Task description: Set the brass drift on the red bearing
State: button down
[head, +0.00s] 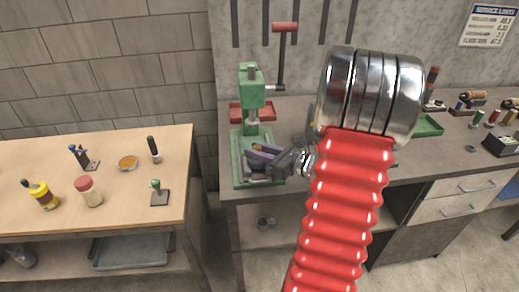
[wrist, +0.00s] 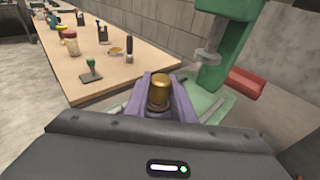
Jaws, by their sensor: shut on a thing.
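The brass drift (wrist: 158,88) stands roughly upright between the purple fingers of my gripper (wrist: 157,98) in the wrist view. My gripper is shut on it. In the head view my gripper (head: 259,150) is over the base of the green press (head: 251,84), below its ram, and the drift is mostly hidden by the fingers. A dark round shape shows just under the drift in the wrist view; I cannot tell what it is. I cannot make out the red bearing in either view, nor whether the drift touches anything below.
A red tray (head: 237,111) sits behind the press column. The press lever (head: 281,60) rises to the right. My red arm covers much of the grey bench. A wooden table (head: 110,190) on the left holds bottles, a stamp (head: 159,193) and small tools. A gap separates the table and bench.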

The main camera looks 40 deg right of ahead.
jog(key=shift+f, duration=0.45)
dwell(0.6)
jog(key=c, duration=1.4)
grip_release()
jog(key=shift+c, duration=0.2)
jog(key=v, duration=1.3)
jog(key=shift+s, duration=0.4)
